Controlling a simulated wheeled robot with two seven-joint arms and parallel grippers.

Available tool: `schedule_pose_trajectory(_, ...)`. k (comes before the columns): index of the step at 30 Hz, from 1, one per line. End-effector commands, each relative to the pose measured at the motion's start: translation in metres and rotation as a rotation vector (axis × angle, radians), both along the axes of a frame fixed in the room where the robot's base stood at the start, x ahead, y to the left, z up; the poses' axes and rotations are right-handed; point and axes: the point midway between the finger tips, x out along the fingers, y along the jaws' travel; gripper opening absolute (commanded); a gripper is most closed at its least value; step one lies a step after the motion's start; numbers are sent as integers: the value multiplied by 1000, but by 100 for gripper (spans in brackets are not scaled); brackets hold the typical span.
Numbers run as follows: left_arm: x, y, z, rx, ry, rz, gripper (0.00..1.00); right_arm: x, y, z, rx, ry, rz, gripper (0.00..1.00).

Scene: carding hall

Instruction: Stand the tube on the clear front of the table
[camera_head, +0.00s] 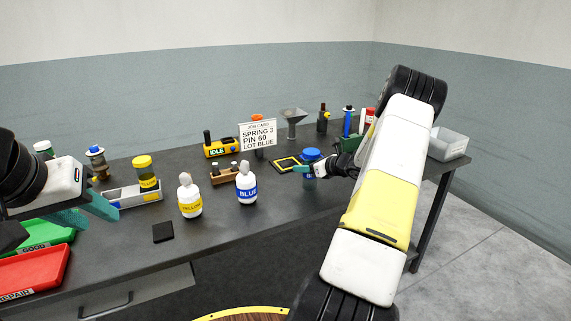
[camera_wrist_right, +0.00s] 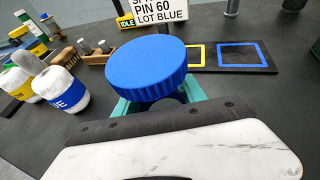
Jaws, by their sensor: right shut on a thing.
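The tube with a ribbed blue cap (camera_head: 311,155) is at the right-hand part of the table, near its front edge. My right gripper (camera_head: 306,170) is shut around it below the cap. In the right wrist view the blue cap (camera_wrist_right: 146,68) hides most of the tube, with teal fingers (camera_wrist_right: 155,108) on both sides. The tube looks roughly upright; I cannot tell whether its base touches the table. My left gripper (camera_head: 88,211) is open and empty over the left part of the table (camera_head: 240,222).
A pad with yellow and blue outlines (camera_wrist_right: 240,56) lies behind the tube. White BLUE (camera_head: 246,188) and YELLOW (camera_head: 189,199) bottles stand left of it. A black square (camera_head: 163,232) lies in front. Table between bottles and right gripper is bare.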

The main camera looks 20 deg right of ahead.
Motion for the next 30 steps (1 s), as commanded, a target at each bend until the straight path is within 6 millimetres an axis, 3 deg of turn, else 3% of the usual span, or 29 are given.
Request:
schedule_pose_trajectory(11,0,0,0,0,0,0,36,0,0,-5,0,-2,-1,7)
schedule_pose_trajectory(12,0,0,0,0,0,0,36,0,0,-5,-1,-1,-1,56)
schedule_pose_trajectory(15,0,0,0,0,0,0,36,0,0,-5,-1,-1,-1,70)
schedule_pose_trajectory(25,0,0,0,0,0,0,36,0,0,-2,-1,-3,0,70)
schedule_pose_trajectory(30,0,0,0,0,0,0,36,-18,-9,6,-3,-1,-3,70)
